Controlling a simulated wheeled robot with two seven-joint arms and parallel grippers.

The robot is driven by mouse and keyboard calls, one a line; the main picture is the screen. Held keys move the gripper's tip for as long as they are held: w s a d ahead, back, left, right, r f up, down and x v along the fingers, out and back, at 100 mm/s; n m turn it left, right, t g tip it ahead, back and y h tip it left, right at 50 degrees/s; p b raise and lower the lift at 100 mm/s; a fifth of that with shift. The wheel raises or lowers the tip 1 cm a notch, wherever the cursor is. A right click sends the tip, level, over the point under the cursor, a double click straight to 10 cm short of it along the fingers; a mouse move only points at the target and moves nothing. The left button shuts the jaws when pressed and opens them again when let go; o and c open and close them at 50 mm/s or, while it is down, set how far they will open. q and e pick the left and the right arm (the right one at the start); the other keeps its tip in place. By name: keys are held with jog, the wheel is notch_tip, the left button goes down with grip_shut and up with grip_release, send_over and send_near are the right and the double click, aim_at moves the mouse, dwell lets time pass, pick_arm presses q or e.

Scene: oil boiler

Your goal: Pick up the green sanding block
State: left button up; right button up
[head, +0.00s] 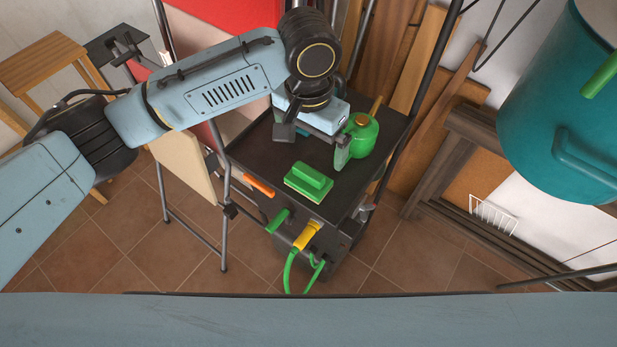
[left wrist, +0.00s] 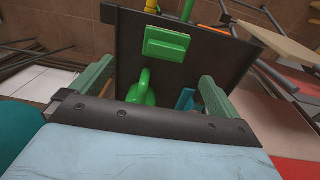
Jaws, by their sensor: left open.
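The green sanding block (head: 308,182), with a raised grip on a flat base, lies on the dark top of the cart (head: 262,150), near its front edge. It also shows in the left wrist view (left wrist: 166,43), beyond the fingertips and roughly between them. My left gripper (head: 313,142) is open and empty above the cart top, behind the block in the head view and apart from it. Its two fingers (left wrist: 157,73) are spread wide in the left wrist view. My right gripper is not in view.
A green oil can (head: 361,136) stands close beside the left gripper; it also shows between the fingers (left wrist: 140,92). An orange-handled tool (head: 259,187) lies at the cart's left edge. A green hose with a yellow nozzle (head: 307,236) hangs in front. A large teal tank (head: 560,105) is at right.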

aim_at(308, 171)
pick_arm(q)
jog(key=f, duration=0.5)
jog(key=f+b, duration=0.1)
jog(key=f, duration=0.2)
jog(key=shift+w+a, duration=0.25)
jog(key=shift+w, duration=0.05)
jog(key=f, duration=0.3)
jog(key=f+b, duration=0.1)
jog(key=f, duration=0.1)
jog(key=shift+w, duration=0.35)
jog(key=c, duration=0.8)
notch_tip(308, 171, up, 10)
jog(key=shift+r+p, duration=0.1)
jog(key=shift+p, duration=0.65)
jog(key=shift+c, duration=0.2)
